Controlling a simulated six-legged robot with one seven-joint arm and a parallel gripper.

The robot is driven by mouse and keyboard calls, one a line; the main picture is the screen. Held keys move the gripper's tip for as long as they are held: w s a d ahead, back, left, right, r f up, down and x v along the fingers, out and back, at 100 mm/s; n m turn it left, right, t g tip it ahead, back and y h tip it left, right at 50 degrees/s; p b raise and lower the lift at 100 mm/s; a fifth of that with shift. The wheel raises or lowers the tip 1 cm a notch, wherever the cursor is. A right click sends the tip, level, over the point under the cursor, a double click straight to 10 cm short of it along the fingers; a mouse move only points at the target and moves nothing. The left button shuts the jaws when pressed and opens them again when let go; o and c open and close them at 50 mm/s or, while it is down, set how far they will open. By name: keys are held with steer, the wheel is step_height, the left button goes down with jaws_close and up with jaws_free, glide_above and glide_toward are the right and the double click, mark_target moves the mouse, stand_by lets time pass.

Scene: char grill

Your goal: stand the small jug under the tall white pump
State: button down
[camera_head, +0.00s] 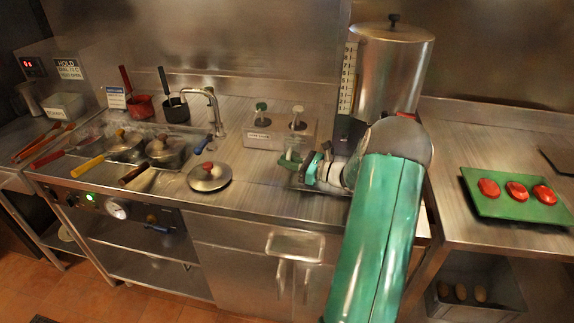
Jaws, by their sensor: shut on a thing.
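Two pumps rise from a steel dispenser box at the back of the counter. One has a green head (261,108) and stands on the left. The other, the white pump (298,112), stands on the right. My gripper (299,164) is in front of the box, low over the counter and just below the white pump in the picture. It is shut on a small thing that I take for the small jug. The jug's outline is hard to make out among the green and pale gripper parts, and I cannot tell whether it touches the counter.
A shallow tray (305,188) lies under my gripper. A tall steel urn (391,70) stands behind my arm. A lid (209,177), a tap (213,108) and several pans lie left. A green tray (518,205) with red items is at right. Bare counter shows left of the gripper.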

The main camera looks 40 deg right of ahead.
steer(key=shift+f, duration=0.2)
steer(key=c, duration=1.4)
jaws_free()
steer(key=shift+o, duration=0.2)
steer(key=shift+s+a, duration=0.1)
steer(key=shift+s+a, duration=1)
steer(key=shift+a, duration=0.3)
steer(key=shift+s+a, duration=1)
steer(key=shift+a, duration=0.25)
steer(key=shift+s+a, duration=1)
steer(key=shift+a, duration=0.3)
